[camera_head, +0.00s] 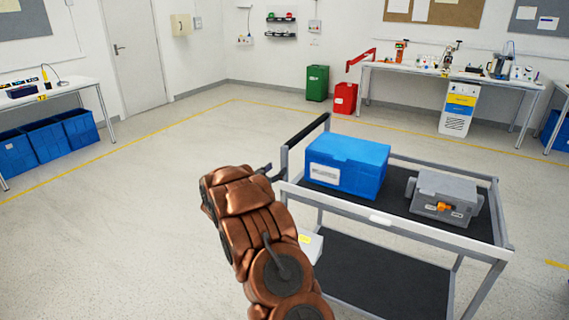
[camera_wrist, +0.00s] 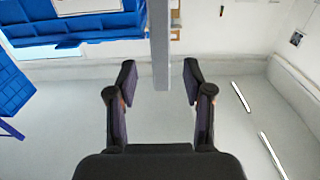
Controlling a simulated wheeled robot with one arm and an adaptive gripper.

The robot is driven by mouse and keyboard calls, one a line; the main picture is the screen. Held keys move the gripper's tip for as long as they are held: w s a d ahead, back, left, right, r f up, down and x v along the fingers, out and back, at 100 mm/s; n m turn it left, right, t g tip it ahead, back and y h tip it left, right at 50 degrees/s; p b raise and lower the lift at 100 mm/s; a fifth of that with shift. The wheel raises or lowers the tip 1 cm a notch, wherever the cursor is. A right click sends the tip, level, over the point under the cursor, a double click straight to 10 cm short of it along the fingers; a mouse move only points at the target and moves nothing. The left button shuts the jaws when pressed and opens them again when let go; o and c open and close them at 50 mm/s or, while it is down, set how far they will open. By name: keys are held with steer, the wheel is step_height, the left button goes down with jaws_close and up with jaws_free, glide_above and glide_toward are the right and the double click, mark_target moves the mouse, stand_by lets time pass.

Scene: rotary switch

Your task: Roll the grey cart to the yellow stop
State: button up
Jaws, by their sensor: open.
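The grey cart (camera_head: 395,222) stands at the right in the head view, with two dark shelves and a dark handle bar (camera_head: 307,131) at its left end. My gripper (camera_head: 271,172) is beside the cart's left end, near the handle's upright. In the wrist view my gripper (camera_wrist: 158,78) is open, and a grey bar (camera_wrist: 160,40) lies between the fingertips in the picture. I cannot tell whether it touches them. No yellow stop shows clearly. A short yellow strip (camera_head: 558,265) lies on the floor at the right edge.
A blue box (camera_head: 347,164) and a grey unit with an orange knob (camera_head: 443,207) ride on the cart's top shelf. Workbenches stand at the back right (camera_head: 415,70) and left (camera_head: 60,95). Green (camera_head: 317,83) and red (camera_head: 345,98) bins stand by the back wall. Floor at left is clear.

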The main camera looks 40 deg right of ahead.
mark_target(283, 163)
steer(key=p+x, duration=0.1)
steer(key=x, duration=0.4)
steer(key=shift+d, duration=0.2)
steer(key=shift+p+x, duration=0.3)
steer(key=shift+x, duration=0.65)
steer(key=shift+w, duration=0.1)
jaws_close()
